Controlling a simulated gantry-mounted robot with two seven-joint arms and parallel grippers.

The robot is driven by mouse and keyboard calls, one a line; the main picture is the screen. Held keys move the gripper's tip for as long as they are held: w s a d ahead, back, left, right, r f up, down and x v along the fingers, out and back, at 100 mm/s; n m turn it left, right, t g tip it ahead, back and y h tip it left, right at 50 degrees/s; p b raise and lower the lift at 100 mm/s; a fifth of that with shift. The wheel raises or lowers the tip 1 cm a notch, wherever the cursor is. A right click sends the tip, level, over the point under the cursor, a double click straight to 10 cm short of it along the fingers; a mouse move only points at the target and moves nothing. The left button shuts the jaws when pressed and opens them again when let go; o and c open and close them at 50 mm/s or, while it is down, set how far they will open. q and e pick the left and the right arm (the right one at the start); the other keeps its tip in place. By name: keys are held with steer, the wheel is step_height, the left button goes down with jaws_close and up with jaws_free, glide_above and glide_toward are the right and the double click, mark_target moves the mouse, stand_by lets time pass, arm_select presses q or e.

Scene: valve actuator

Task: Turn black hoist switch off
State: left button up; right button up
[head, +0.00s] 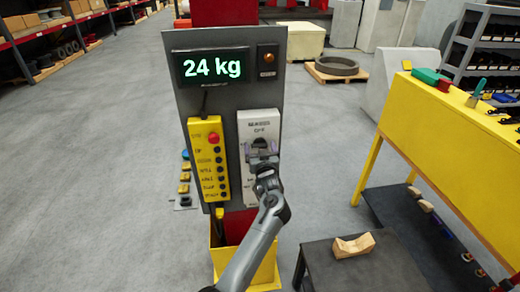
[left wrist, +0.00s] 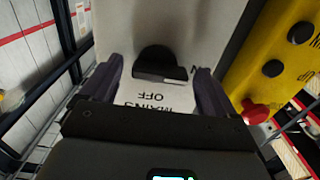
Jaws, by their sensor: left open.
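The black hoist switch (head: 262,142) is on a white switch box (head: 272,119) on the grey panel, below printed lettering that includes OFF. My left gripper (head: 262,153) is in front of the box and hides part of the switch. In the left wrist view, which is upside down, the black switch (left wrist: 160,65) lies between the two spread fingers of my left gripper (left wrist: 158,72). A gap shows on each side of it. The MAINS OFF label is nearer the gripper body. I cannot tell which setting the switch is at. My right gripper is not in view.
A yellow pendant (head: 207,165) with a red button hangs close left of the switch box. Above are a display (head: 212,66) reading 24 kg and an indicator lamp (head: 268,58). A dark table (head: 370,275) with a wooden block (head: 354,246) and a yellow bench (head: 440,125) stand right.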

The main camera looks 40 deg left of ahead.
arm_select(q)
steer(key=c, duration=1.1)
steer(key=shift+o, duration=0.2)
steer(key=m+p, duration=0.2)
steer(key=shift+r+m+p, duration=0.25)
steer(key=shift+m+p, duration=0.05)
steer(key=m+p, duration=0.3)
steer(key=m, duration=0.2)
steer(key=shift+r+p, duration=0.1)
steer(key=shift+p, duration=0.3)
steer(key=m+p, duration=0.2)
steer(key=m, duration=0.2)
steer(key=shift+w+m, duration=0.15)
steer(key=shift+m, duration=0.25)
steer(key=m+p, duration=0.1)
steer(key=m, duration=0.2)
steer(key=shift+d, duration=0.1)
steer(key=shift+m+p, duration=0.45)
steer(key=shift+m, duration=0.45)
